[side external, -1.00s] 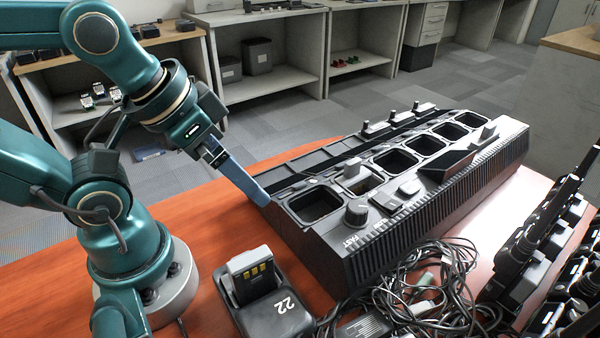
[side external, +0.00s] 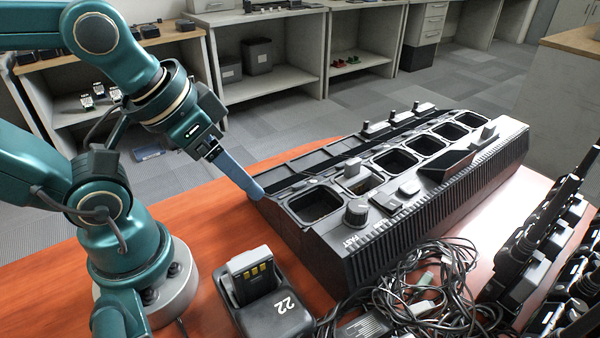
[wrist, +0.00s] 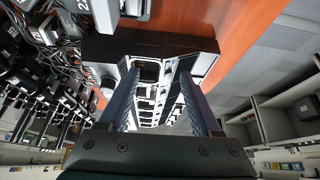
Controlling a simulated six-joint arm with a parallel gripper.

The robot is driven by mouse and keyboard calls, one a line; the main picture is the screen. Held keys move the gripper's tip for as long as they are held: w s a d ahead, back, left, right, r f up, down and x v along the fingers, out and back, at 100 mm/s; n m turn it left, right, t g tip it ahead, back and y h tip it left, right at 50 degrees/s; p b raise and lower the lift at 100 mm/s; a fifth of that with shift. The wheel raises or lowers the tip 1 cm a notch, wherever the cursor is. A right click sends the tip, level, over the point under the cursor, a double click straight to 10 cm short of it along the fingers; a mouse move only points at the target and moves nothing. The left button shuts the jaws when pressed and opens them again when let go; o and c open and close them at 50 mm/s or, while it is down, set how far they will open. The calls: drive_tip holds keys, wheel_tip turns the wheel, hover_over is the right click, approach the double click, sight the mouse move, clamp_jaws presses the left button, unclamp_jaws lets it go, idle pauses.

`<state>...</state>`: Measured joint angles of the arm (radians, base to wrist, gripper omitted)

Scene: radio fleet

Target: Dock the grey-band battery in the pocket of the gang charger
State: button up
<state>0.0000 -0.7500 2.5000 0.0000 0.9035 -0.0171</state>
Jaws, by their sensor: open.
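A grey battery with gold contacts (side external: 250,268) stands upright in a small black single dock marked 22 (side external: 280,312). I take it for the grey-band battery; the band itself is not clear. Its grey body also shows at the top of the wrist view (wrist: 105,14). The long black gang charger (side external: 355,258) lies across the table, with an empty-looking pocket (side external: 316,206) at its near left end. My gripper (side external: 256,191) is at the charger's left end, close to its upper edge; contact cannot be told. In the wrist view its two blue fingers (wrist: 160,73) are apart with nothing held.
Tangled black cables (side external: 420,295) lie in front of the charger. Several radios (side external: 550,240) stand at the right. The second pocket holds a pale insert (side external: 362,183). Bare orange table (side external: 205,215) lies left of the charger.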

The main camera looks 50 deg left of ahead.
drive_tip(key=g, duration=0.5)
hover_over(250, 259)
drive_tip(key=shift+w+a+f, duration=0.1)
drive_tip(key=shift+f, duration=0.4)
drive_tip(key=shift+w+a+f, duration=0.1)
drive_tip(key=shift+f, duration=0.4)
drive_tip(key=shift+s+d+f+m+g, duration=0.15)
drive_tip(key=shift+f+m+g, duration=0.05)
drive_tip(key=shift+m+g, duration=0.1)
drive_tip(key=shift+f, duration=2.55)
clamp_jaws()
